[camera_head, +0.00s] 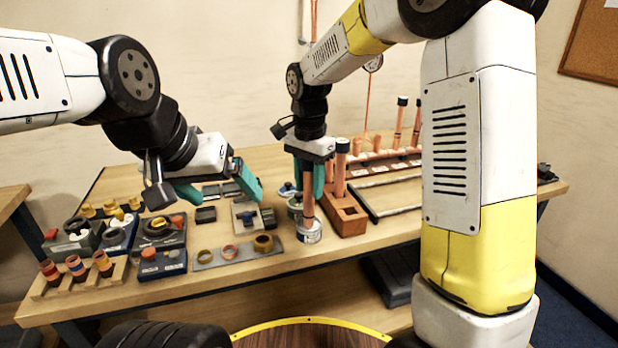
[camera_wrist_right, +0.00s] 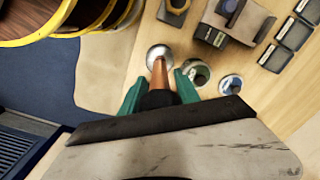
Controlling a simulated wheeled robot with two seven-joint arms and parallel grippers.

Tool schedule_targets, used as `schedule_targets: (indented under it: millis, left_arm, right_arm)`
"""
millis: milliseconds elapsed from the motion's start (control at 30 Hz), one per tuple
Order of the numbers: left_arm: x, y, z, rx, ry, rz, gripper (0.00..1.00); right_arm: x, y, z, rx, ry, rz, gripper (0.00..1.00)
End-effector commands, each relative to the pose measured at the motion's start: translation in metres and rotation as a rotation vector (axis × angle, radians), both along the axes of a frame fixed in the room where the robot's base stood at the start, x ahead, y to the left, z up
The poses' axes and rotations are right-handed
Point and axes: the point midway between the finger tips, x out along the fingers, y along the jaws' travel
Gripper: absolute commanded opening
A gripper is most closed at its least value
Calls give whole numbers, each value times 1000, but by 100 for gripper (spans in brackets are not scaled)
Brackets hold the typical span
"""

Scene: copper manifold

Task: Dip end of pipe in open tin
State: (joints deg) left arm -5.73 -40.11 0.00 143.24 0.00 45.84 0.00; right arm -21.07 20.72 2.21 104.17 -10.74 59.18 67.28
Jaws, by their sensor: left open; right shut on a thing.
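My right gripper (camera_head: 309,183) is shut on a copper pipe (camera_head: 308,210) and holds it roughly upright. The pipe also shows between the teal fingers in the right wrist view (camera_wrist_right: 160,73). Its lower end is at the mouth of a small open tin (camera_head: 309,234) near the table's front edge. The tin's silvery inside shows in the wrist view (camera_wrist_right: 158,52). I cannot tell how deep the pipe end sits. My left gripper (camera_head: 222,188) is open and empty above the table, left of the pipe.
Other tins (camera_wrist_right: 195,73) stand just behind the open one. A wooden block with upright copper pipes (camera_head: 346,213) stands close on its right. A grey plate with rings (camera_head: 208,258) lies on its left. Fittings and tools crowd the table's left side.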

Motion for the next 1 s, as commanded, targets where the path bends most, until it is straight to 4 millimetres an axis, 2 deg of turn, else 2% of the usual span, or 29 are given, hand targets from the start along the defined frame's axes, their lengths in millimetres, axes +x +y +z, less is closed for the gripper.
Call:
schedule_targets:
  millis: [1000]
  left_arm:
    - [0,0,0,0,0,0,89]
  right_arm:
    - [0,0,-9,0,0,0,0]
